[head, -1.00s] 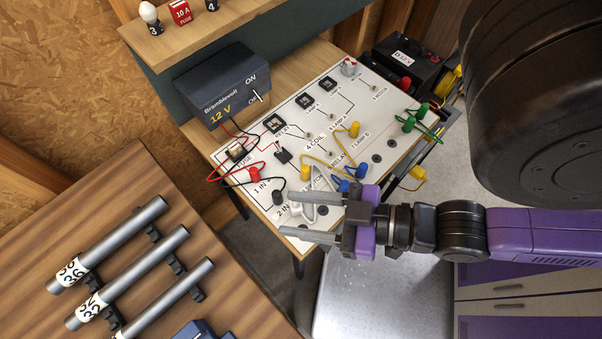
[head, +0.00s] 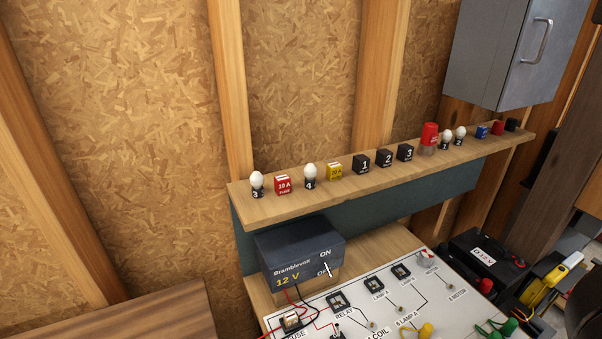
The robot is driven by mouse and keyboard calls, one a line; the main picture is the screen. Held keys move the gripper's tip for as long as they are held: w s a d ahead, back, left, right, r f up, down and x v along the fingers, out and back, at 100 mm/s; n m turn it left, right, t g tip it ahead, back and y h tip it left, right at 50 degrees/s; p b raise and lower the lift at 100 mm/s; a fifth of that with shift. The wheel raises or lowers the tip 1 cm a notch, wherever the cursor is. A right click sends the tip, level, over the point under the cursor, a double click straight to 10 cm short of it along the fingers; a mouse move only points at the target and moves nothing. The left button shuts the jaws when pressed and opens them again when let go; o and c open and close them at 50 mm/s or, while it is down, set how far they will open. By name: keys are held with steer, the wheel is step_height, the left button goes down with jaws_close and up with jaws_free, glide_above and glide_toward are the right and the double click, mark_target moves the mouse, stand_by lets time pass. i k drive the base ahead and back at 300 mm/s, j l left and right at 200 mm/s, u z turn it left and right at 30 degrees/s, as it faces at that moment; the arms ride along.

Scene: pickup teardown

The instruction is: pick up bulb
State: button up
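Several white bulbs with dark bases stand upright on the wooden shelf. The bulb marked 3 (head: 257,184) is at the shelf's left end. The bulb marked 4 (head: 310,176) stands between a red fuse block and a yellow block. Two more bulbs (head: 445,139) and (head: 460,135) stand close together right of a red-capped container. My gripper is outside the current head view.
The shelf (head: 240,203) also holds a red 10 A fuse (head: 283,185), a yellow block (head: 334,171), black numbered blocks (head: 384,158) and a red-capped container (head: 429,138). Below are the 12 V supply (head: 300,254) and wired board (head: 375,300). A grey cabinet (head: 515,55) hangs upper right.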

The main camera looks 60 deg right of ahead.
mark_target(310, 171)
steer(key=j+z, duration=0.2)
steer(key=z, duration=0.2)
steer(key=i+j+z, duration=0.1)
steer(key=j+z, duration=0.35)
steer(key=z, duration=0.3)
